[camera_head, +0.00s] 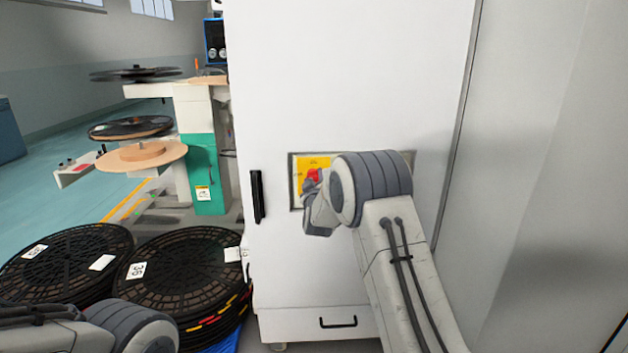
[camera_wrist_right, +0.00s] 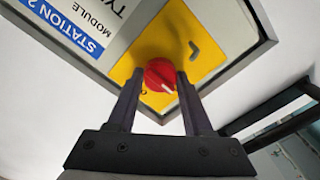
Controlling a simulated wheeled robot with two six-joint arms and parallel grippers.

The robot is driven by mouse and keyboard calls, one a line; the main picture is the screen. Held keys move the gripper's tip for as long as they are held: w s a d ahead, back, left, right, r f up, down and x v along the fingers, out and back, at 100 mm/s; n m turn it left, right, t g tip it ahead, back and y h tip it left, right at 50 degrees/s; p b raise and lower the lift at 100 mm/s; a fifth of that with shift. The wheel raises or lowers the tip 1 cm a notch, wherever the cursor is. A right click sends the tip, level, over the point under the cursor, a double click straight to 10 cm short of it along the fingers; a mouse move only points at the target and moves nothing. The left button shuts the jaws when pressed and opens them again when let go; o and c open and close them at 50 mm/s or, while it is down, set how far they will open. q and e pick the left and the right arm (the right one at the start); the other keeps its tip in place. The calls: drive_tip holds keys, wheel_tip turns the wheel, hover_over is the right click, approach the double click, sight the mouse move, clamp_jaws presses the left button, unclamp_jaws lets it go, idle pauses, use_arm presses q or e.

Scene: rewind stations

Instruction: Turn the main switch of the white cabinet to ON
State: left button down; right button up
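The white cabinet (camera_head: 350,80) stands straight ahead with its door closed. A framed panel with a yellow plate (camera_head: 307,162) is set in its door, partly hidden by my right arm. The main switch is a red knob (camera_head: 313,175) on the yellow plate. In the right wrist view the red knob (camera_wrist_right: 160,73) has a white mark at its lower right. My right gripper (camera_head: 310,184) is at the knob. In the wrist view its two fingers (camera_wrist_right: 161,78) stand on either side of the knob and appear to touch it. My left gripper is out of view.
A black handle (camera_head: 257,196) is on the door's left, and a drawer handle (camera_head: 338,322) is below. Stacked black reels (camera_head: 185,272) stand at the cabinet's left. A green and white machine (camera_head: 205,160) with discs stands behind. A grey wall (camera_head: 540,160) closes the right.

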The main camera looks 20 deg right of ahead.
clamp_jaws()
drive_tip(key=shift+f+m+b, duration=0.2)
drive_tip(key=shift+m+b, duration=1.1)
drive_tip(key=shift+m, duration=0.2)
drive_tip(key=m+b, duration=0.3)
drive_tip(key=m, duration=0.1)
drive_tip(key=m+b, duration=0.4)
drive_tip(key=m, duration=0.1)
drive_tip(key=shift+m+b, duration=0.3)
drive_tip(key=shift+m, duration=0.1)
drive_tip(key=m+b, duration=0.2)
drive_tip(key=m, duration=0.1)
drive_tip(key=shift+r+m+b, duration=0.1)
drive_tip(key=shift+m+b, duration=0.8)
drive_tip(key=shift+m, duration=0.1)
